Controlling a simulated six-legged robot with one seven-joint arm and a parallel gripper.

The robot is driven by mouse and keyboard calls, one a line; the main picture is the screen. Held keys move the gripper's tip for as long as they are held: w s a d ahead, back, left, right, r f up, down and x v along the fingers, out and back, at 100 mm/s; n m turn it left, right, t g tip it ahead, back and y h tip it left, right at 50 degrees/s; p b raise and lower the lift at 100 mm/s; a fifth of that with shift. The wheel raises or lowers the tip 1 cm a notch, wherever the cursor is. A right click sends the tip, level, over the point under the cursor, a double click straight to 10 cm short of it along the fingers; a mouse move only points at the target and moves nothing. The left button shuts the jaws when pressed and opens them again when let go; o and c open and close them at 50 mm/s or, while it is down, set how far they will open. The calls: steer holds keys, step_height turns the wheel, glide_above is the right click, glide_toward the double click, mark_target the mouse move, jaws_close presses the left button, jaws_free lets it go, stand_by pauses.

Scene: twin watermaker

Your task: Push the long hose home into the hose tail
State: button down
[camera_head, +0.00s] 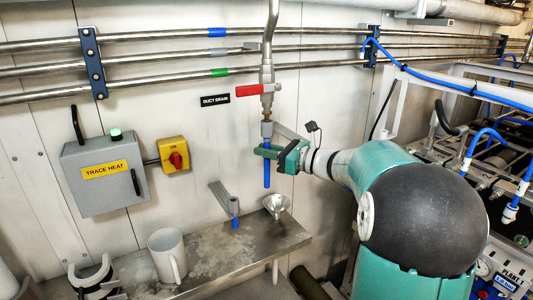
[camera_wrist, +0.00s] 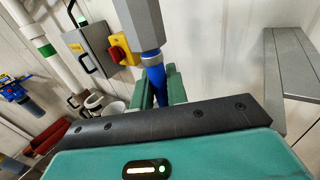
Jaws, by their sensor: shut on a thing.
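The long blue hose (camera_head: 267,176) hangs upright below the drain valve, its lower end free. In the wrist view the blue hose (camera_wrist: 157,86) stands between the two green fingers of my gripper (camera_wrist: 159,88). I cannot tell how far the hose sits on the tail.
The red valve lever (camera_head: 250,90) points left above my gripper. A grey box (camera_head: 105,172) and yellow switch (camera_head: 173,157) are left.

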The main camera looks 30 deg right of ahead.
steer(key=shift+r, duration=0.85)
steer(key=c, duration=1.3)
jaws_free()
steer(key=v, duration=1.3)
steer(key=shift+s+d, duration=0.25)
steer(key=shift+d, duration=0.05)
